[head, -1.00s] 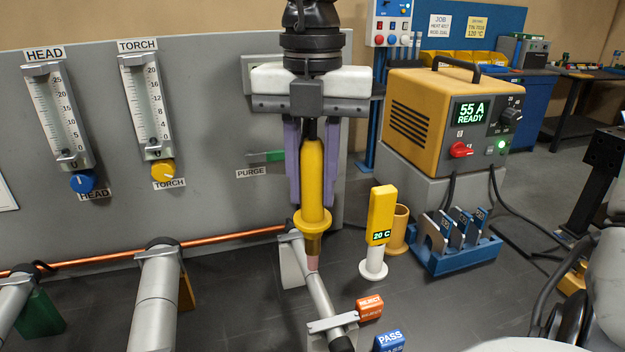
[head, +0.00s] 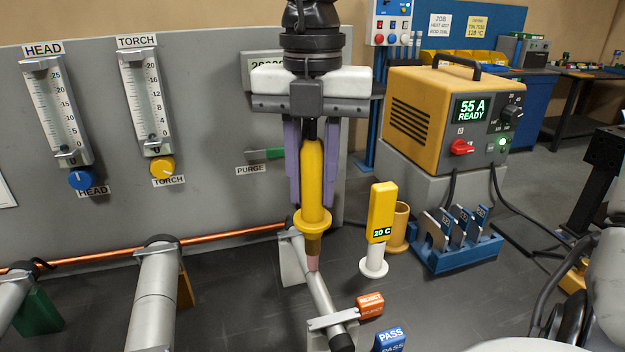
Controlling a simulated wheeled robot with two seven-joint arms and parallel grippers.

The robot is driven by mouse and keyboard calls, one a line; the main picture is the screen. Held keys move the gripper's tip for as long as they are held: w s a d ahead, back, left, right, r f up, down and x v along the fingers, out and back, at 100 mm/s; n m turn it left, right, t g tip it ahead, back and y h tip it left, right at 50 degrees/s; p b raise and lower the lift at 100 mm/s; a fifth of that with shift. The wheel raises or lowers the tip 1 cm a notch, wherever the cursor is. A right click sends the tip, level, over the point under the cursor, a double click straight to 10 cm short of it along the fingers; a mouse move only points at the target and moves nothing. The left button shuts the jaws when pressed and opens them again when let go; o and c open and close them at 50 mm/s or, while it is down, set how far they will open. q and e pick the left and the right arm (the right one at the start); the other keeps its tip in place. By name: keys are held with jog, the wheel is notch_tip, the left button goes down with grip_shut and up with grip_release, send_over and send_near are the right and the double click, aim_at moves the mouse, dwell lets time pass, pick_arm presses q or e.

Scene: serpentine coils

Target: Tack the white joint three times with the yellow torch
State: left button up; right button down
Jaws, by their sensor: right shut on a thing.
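My right gripper (head: 313,195) comes down from the top centre with its purple fingers shut on the yellow torch (head: 312,165). The torch points downward, and its pink tip (head: 313,262) is at the thin silver tube (head: 321,293). I cannot tell whether the tip touches the tube or is just above it. A white block (head: 291,262) stands beside the far end of this tube, partly hidden by the torch. No weld marks can be made out on the tube. My left gripper is not in view.
Two silver tubes with a green block (head: 38,312) and an orange block (head: 185,290) lie left. A copper pipe (head: 110,256) runs behind. The yellow 20 C gauge (head: 381,212), REJECT block (head: 370,306), PASS block (head: 389,341) and welder (head: 425,115), reading 55 A READY, stand right.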

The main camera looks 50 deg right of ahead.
aim_at(313, 139)
jog(key=shift+f+b, duration=0.3)
jog(key=shift+b, duration=0.05)
dwell(0.8)
jog(key=shift+s+a+f, duration=0.1)
jog(key=shift+s+f, duration=0.1)
dwell(2.6)
jog(key=shift+r, duration=0.1)
jog(key=shift+w+r+p, duration=0.15)
jog(key=shift+r+p, duration=1.75)
jog(key=shift+r, duration=0.55)
jog(key=shift+r+p, duration=0.35)
jog(key=shift+r, duration=0.8)
dwell(0.4)
